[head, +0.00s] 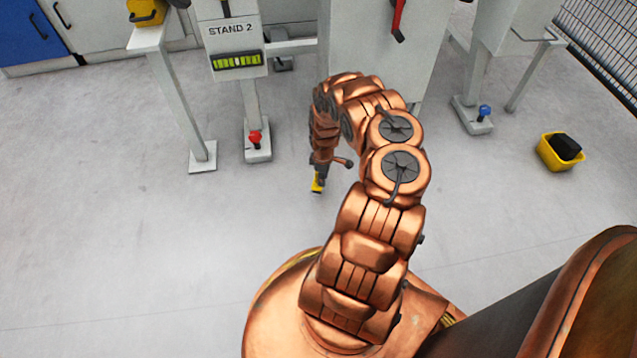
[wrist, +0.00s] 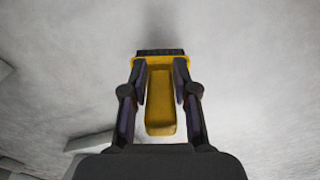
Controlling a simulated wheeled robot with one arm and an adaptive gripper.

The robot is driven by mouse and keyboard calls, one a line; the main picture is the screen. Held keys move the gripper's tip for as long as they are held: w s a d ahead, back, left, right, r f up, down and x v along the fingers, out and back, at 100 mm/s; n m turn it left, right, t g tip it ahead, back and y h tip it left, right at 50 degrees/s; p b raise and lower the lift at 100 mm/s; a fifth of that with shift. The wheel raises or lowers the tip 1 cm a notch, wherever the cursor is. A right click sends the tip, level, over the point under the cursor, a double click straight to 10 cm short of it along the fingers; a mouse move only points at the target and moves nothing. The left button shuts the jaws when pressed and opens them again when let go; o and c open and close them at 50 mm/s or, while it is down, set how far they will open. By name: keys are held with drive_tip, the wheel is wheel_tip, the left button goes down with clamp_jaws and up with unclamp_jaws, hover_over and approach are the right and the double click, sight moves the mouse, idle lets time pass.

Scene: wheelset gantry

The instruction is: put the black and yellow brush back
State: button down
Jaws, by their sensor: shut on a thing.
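The black and yellow brush (wrist: 160,105) is between the two fingers of my gripper (wrist: 160,88) in the wrist view. Its yellow handle points back toward the palm, and its dark bristle edge lies beyond the fingertips. My gripper is shut on it. In the head view a small yellow part of the brush (head: 317,183) shows below the end of my arm, over the grey floor. My gripper (head: 319,172) is small and partly hidden there. I cannot tell how high above the floor the brush is.
A yellow bin (head: 548,155) with a black thing (head: 565,147) in it stands on the floor at right. The "STAND 2" post (head: 235,40) and grey gantry (head: 375,60) stand behind my arm. A mesh fence (head: 605,45) is at upper right. Open floor (head: 90,200) lies at left.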

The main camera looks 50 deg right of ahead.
drive_tip(key=shift+w+d+f+b, duration=0.1)
drive_tip(key=shift+w+d+b, duration=0.15)
drive_tip(key=shift+w, duration=0.45)
drive_tip(key=shift+w+d+f+b, duration=0.15)
drive_tip(key=shift+w+b, duration=0.1)
drive_tip(key=shift+w, duration=0.45)
drive_tip(key=shift+f+b, duration=1.2)
drive_tip(key=shift+f, duration=0.45)
drive_tip(key=shift+f, duration=0.15)
drive_tip(key=c, duration=0.9)
unclamp_jaws()
